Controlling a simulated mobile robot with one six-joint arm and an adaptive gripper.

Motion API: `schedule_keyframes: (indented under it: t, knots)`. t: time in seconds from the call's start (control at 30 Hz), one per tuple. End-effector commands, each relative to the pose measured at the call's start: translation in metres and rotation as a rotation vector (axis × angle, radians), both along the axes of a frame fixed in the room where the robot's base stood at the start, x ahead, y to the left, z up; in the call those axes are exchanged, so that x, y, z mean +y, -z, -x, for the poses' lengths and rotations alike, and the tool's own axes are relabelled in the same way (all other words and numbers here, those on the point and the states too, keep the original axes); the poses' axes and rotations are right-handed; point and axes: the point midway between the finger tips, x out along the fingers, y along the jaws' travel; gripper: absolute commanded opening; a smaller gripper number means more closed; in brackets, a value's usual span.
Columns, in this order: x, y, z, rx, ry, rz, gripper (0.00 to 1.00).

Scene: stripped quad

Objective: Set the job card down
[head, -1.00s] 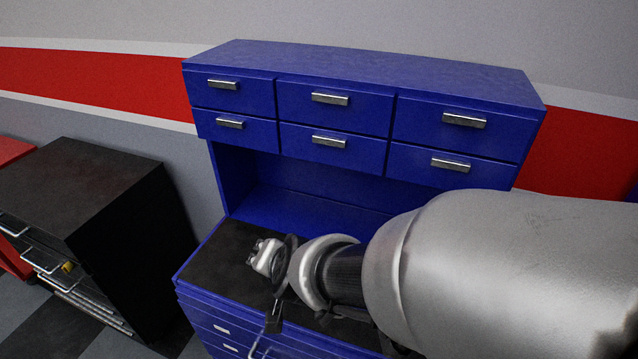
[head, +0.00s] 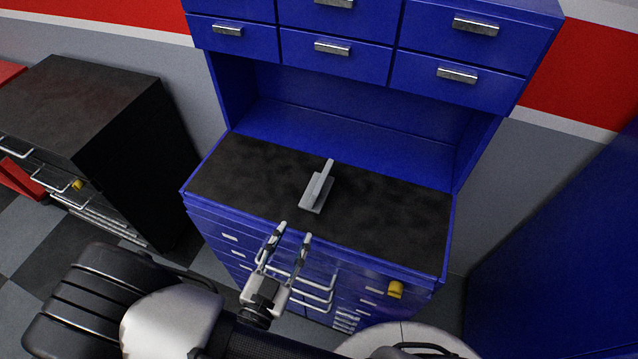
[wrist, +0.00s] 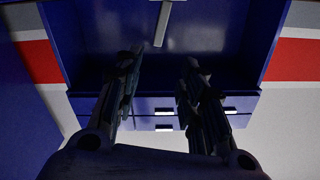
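A light grey upright piece on a flat grey base (head: 314,194) stands on the black worktop (head: 400,215) of the blue cabinet. I take the thin upright part to be the job card (head: 322,179), though I cannot tell card from holder. My gripper (head: 295,231) is in front of the worktop's front edge, apart from the grey piece. Its two fingers are spread with nothing between them. In the wrist view my gripper (wrist: 160,67) also shows open, and a narrow grey piece (wrist: 163,25) lies beyond the fingertips at the top.
Blue upper drawers (head: 335,48) overhang the back of the worktop. The worktop around the grey piece is clear. A black cabinet (head: 85,110) stands at the left and a tall blue surface (head: 570,240) at the right. A yellow item (head: 396,289) is on the lower front.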

Motion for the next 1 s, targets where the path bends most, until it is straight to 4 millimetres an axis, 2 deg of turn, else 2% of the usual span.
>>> schedule_keyframes:
  t: [0.4, 0.5, 0.73, 1.0]
  knots:
    - [-0.033, 0.001, -0.083, 0.002, 0.008, -0.004, 0.37]
    - [-0.036, 0.001, -0.096, 0.002, 0.005, -0.004, 0.37]
    - [-0.042, 0.002, -0.11, 0.003, 0.005, -0.004, 0.37]
    - [-0.057, 0.004, -0.145, 0.003, 0.005, -0.004, 0.37]
